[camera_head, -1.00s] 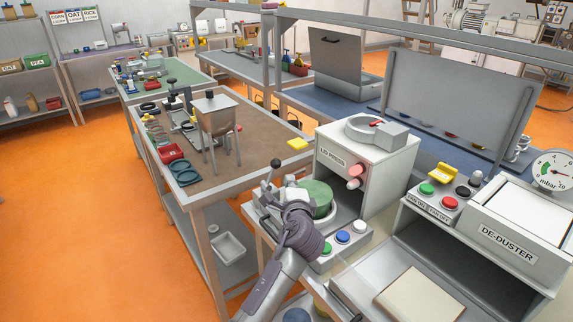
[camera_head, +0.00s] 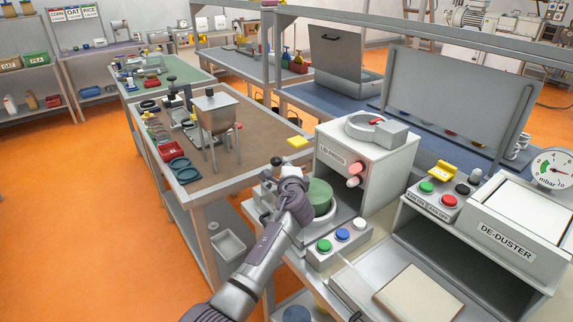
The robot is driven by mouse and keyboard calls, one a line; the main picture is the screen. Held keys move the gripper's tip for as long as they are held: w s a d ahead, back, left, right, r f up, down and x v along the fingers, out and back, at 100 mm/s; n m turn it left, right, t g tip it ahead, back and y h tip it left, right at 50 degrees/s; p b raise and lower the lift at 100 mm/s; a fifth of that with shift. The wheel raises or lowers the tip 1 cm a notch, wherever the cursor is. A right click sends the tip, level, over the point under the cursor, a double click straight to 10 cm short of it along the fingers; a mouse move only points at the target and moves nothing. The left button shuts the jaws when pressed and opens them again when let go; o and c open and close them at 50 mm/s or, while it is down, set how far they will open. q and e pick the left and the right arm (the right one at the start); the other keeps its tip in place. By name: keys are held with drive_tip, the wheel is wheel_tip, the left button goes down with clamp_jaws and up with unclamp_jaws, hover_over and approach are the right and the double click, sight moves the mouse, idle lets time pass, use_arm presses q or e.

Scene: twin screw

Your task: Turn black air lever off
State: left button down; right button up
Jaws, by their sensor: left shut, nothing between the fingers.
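A small lever with a black ball knob (camera_head: 276,161) stands at the left side of the lid press (camera_head: 338,165). The knob shows just above my left gripper (camera_head: 284,184). My left arm comes up from the bottom, and the gripper is at the lever, in front of its lower part. Its fingertips are mostly hidden, and I cannot tell whether they touch the lever. The gripper is shut with nothing held. My right gripper is not in view.
A green round piece (camera_head: 319,196) sits in the press, close right of my gripper. Green, blue and white buttons (camera_head: 342,235) are in front. The de-duster (camera_head: 507,240) with a gauge (camera_head: 552,168) stands at the right. A brown-topped table (camera_head: 245,162) is at the left.

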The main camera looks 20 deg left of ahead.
sight(274, 159)
use_arm(q)
drive_tip(key=shift+s+a+r, duration=0.2)
drive_tip(key=shift+s+r, duration=0.05)
drive_tip(key=shift+r, duration=0.05)
drive_tip(key=shift+s+a+r+n+t+b, duration=0.15)
drive_tip(key=shift+s+a+n+t+b, duration=0.25)
drive_tip(key=shift+s+n+b, duration=0.25)
drive_tip(key=shift+s+a+r+b, duration=0.25)
drive_tip(key=shift+s+a+b, duration=0.15)
drive_tip(key=shift+b, duration=0.15)
drive_tip(key=shift+s+a+n+y, duration=0.2)
drive_tip(key=shift+s+n+y, duration=0.1)
drive_tip(key=shift+n, duration=0.25)
drive_tip(key=shift+s+a+r+t+b, duration=0.2)
drive_tip(key=shift+a+r+t+b, duration=0.05)
drive_tip(key=shift+t+b, duration=0.1)
drive_tip(key=s+a, duration=0.1)
drive_tip(key=s+a+p, duration=0.1)
drive_tip(key=s, duration=0.1)
drive_tip(key=shift+a+f, duration=0.1)
drive_tip(key=shift+f, duration=0.05)
